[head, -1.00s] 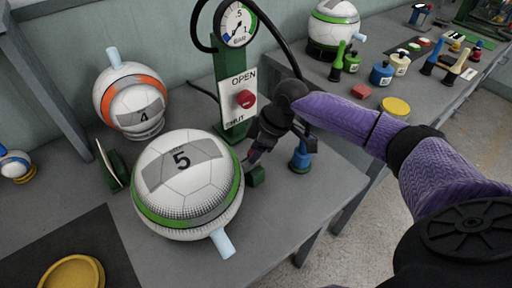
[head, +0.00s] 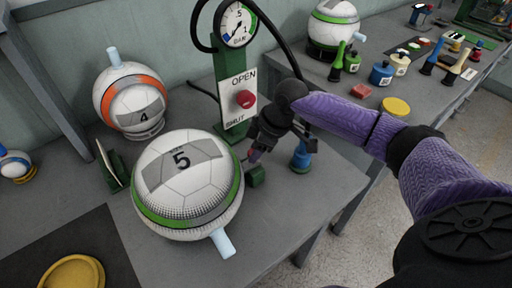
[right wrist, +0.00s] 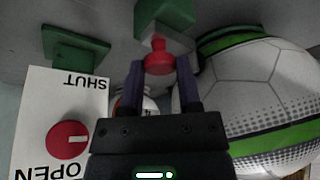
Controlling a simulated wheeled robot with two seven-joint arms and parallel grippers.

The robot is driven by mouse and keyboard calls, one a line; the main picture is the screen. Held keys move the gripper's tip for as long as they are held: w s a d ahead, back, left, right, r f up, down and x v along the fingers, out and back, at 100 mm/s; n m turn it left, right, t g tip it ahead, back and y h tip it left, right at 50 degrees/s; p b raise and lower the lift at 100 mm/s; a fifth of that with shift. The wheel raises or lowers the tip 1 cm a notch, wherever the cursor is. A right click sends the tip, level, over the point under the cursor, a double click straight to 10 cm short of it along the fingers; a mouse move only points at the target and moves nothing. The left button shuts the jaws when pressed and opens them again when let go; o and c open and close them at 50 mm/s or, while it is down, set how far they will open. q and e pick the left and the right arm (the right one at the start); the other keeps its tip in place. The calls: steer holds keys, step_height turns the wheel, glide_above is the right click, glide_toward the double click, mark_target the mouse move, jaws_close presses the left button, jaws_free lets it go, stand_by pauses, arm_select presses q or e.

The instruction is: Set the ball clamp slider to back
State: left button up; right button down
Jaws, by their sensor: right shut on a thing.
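The ball clamp slider shows as a small red knob (right wrist: 158,58) on a green block with a grey face (right wrist: 166,18) in the right wrist view. In the head view the green block (head: 256,176) sits on the bench just right of the white ball marked 5 (head: 182,176). My right gripper (head: 252,157) reaches down to it, its fingers (right wrist: 160,80) on both sides of the red knob and shut on it. The knob is mostly hidden by the gripper in the head view. My left gripper is not in view.
A green post with a gauge (head: 236,24) and a red OPEN/SHUT dial (head: 245,99) stands behind the gripper. A blue-based bottle (head: 300,156) stands close on its right. Ball 4 (head: 130,100) and a green upright plate (head: 113,165) are at left.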

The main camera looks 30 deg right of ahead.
steer(key=shift+d+r+p, duration=0.2)
steer(key=shift+d+p, duration=0.15)
steer(key=shift+p, duration=0.15)
steer(key=shift+w+d+f, duration=0.1)
steer(key=shift+d+f, duration=0.05)
steer(key=shift+d, duration=0.15)
steer(key=c, duration=0.7)
jaws_free()
steer(key=o, duration=0.4)
steer(key=shift+d, duration=0.15)
steer(key=p+v, duration=0.3)
steer(key=v, duration=0.7)
steer(key=shift+f, duration=0.15)
